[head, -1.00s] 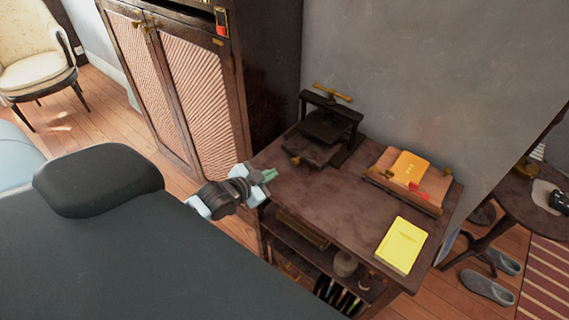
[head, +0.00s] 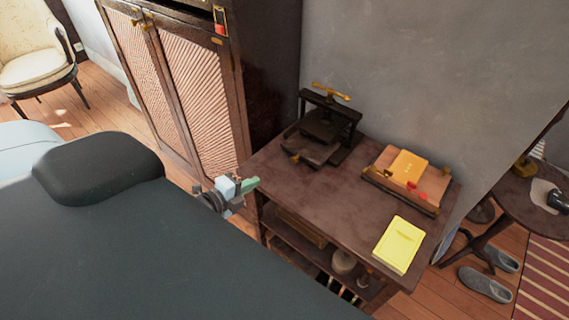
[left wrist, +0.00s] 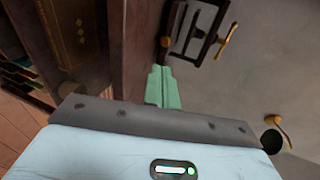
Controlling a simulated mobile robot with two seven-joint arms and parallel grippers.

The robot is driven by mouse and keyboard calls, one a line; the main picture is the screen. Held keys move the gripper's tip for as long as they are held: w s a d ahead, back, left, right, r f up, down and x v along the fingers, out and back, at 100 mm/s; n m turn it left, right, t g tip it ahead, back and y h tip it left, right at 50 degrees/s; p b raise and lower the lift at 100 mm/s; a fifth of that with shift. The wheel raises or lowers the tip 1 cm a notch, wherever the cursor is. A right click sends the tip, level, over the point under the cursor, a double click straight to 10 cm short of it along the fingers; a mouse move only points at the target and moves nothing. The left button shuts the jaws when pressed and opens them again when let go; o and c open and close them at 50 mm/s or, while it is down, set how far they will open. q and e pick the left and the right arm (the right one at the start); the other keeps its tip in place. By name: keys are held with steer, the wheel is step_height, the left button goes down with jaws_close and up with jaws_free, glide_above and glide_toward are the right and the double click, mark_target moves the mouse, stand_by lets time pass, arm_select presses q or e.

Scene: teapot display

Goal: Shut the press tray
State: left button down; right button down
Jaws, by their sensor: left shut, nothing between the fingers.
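The dark book press (head: 324,128) stands at the back left of the brown table, with a brass handle (head: 331,91) on top. Its tray (head: 309,149) sticks out toward the front left and carries a small brass knob (head: 295,158). My left gripper (head: 251,184) is at the table's left edge, in front of the tray and apart from it. Its green fingers (left wrist: 161,86) are shut and empty in the left wrist view, where the press (left wrist: 200,30) shows beyond them. My right gripper is not in view.
A wooden stand (head: 407,180) with an orange book and a yellow book (head: 399,245) are on the right of the table (head: 310,195). The table's middle is bare. A tall cabinet (head: 185,85) stands behind my left gripper.

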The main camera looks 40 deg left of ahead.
mark_target(292, 158)
arm_select(q)
steer(key=x, duration=0.8)
steer(key=r+x, duration=0.1)
steer(key=x, duration=0.3)
steer(key=shift+w+d+f+b, duration=0.15)
steer(key=shift+w+b, duration=0.25)
steer(key=shift+w, duration=0.6)
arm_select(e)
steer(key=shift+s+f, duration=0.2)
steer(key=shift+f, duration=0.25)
arm_select(q)
steer(key=shift+w, duration=0.1)
